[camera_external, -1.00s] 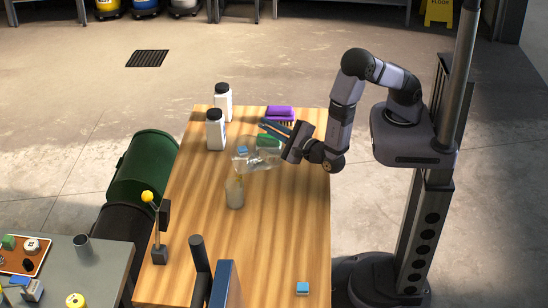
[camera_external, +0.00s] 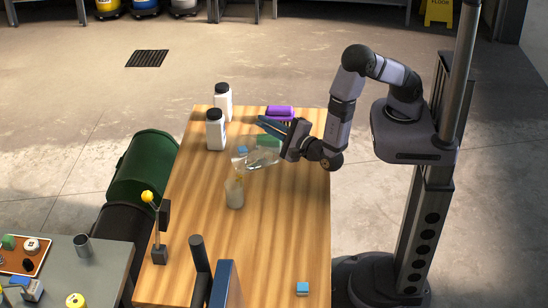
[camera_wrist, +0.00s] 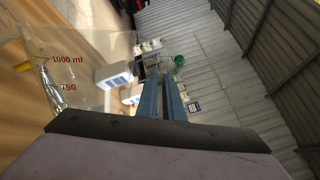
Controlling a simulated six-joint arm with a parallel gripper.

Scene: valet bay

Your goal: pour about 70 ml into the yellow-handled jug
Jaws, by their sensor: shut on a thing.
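My gripper (camera_external: 285,138) has its blue fingers (camera_wrist: 162,98) closed on a large clear jug (camera_external: 262,155). This jug is tipped well over toward the left, above the table. Its wall, with red 1000 ml and 750 marks, fills the left of the wrist view (camera_wrist: 80,62). The yellow-handled jug (camera_external: 234,195) stands upright on the table, just below and left of the tipped jug's mouth. I cannot make out a stream or either liquid level.
Two white bottles with black caps (camera_external: 216,133) (camera_external: 223,103) stand at the table's back left. A purple item (camera_external: 280,113) and a green item (camera_external: 268,140) lie near the gripper.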

